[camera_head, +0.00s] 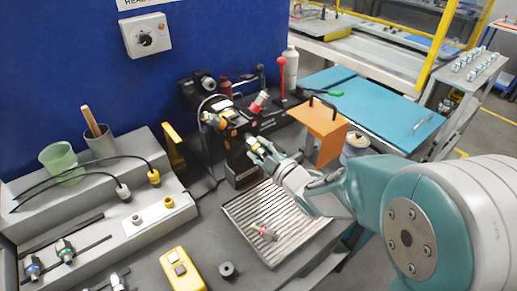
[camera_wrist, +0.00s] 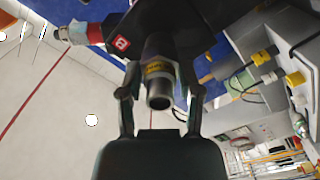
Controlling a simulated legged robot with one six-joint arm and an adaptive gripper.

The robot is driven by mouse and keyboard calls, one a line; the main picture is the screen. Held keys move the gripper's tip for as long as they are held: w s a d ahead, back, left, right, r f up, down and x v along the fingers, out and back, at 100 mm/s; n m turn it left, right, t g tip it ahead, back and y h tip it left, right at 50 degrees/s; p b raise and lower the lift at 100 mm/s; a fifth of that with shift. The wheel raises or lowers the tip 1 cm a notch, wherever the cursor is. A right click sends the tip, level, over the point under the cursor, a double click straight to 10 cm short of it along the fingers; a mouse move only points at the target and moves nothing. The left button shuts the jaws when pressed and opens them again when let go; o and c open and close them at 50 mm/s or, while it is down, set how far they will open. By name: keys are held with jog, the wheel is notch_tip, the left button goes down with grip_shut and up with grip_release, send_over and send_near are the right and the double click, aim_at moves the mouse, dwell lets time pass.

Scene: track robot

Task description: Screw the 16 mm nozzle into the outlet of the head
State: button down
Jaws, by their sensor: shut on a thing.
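My gripper (camera_head: 262,149) is at the front of the black machine head (camera_head: 234,124). In the wrist view my gripper (camera_wrist: 160,98) has a finger on each side of a grey metal nozzle (camera_wrist: 159,92) with a yellow band and is shut on it. The nozzle's open end faces the wrist camera. Its far end meets or overlaps the dark head (camera_wrist: 117,38), which bears a red label. The outlet is hidden behind the nozzle, so I cannot tell how far the thread is engaged. The size marking is too small to read.
A slotted metal tray (camera_head: 245,217) lies below my gripper, with a small red-and-metal part (camera_head: 265,232) on it. An orange panel (camera_head: 328,121) stands right of the head. A stepped grey bench with cups (camera_head: 62,160) and black hoses is at left. A yellow box (camera_head: 181,270) is in front.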

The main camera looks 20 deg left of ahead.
jog(key=m, duration=0.4)
jog(key=shift+m, duration=0.5)
jog(key=m, duration=1)
jog(key=shift+a, duration=0.1)
jog(key=shift+m, duration=0.5)
